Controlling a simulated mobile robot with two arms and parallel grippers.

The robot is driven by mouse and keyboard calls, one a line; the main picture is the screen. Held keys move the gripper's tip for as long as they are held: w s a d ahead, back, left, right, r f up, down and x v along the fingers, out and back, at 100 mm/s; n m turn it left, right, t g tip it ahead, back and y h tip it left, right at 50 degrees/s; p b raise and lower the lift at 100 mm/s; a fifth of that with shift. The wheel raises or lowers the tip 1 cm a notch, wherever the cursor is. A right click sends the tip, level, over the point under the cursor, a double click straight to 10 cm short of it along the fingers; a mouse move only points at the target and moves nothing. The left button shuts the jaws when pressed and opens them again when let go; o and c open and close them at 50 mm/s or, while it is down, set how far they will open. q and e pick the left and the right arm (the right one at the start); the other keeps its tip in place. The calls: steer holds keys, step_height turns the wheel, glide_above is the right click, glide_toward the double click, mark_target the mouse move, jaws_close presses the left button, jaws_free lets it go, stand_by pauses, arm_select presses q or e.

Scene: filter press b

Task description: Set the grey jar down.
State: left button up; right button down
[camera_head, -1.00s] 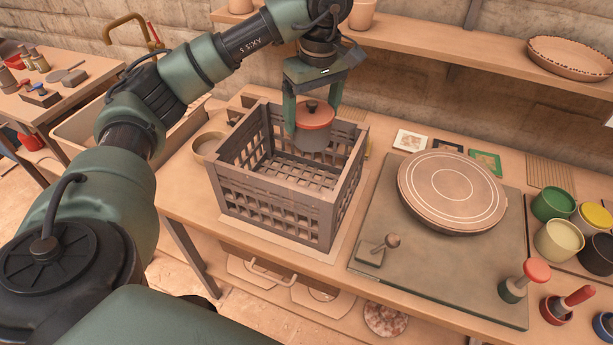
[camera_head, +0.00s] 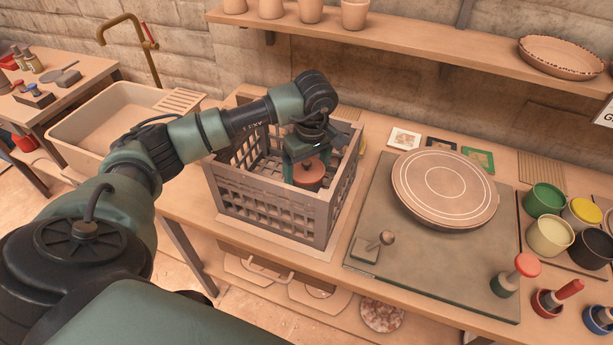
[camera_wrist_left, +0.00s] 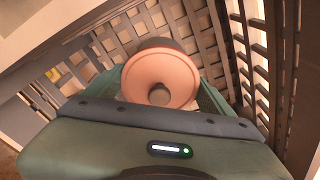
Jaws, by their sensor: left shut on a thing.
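The grey jar has a reddish-brown lid with a dark knob (camera_head: 310,168). It is inside the brown slatted crate (camera_head: 262,205), toward the crate's right side. My left gripper (camera_head: 308,172) is shut on the jar and reaches down into the crate from above. In the left wrist view the jar's lid (camera_wrist_left: 152,72) shows between the fingers, with the crate's slatted walls (camera_wrist_left: 215,40) around it. The jar's underside is hidden, so I cannot tell whether it touches the crate floor. My right gripper is not in view.
A round banding wheel (camera_head: 443,188) stands on a grey board right of the crate. Paint pots (camera_head: 549,235) stand farther right. A sink (camera_head: 110,125) is at the left. A shelf with cups (camera_head: 355,14) runs along the wall above.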

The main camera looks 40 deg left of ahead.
arm_select(q)
step_height(320, 180, down, 3)
steer(key=shift+f+p, duration=0.2)
steer(key=shift+p, duration=0.15)
steer(key=shift+f, duration=0.15)
steer(key=shift+f+b, duration=0.2)
steer(key=shift+b, duration=0.1)
steer(key=o, duration=1.5)
steer(key=shift+r, duration=0.1)
steer(key=shift+r, duration=0.1)
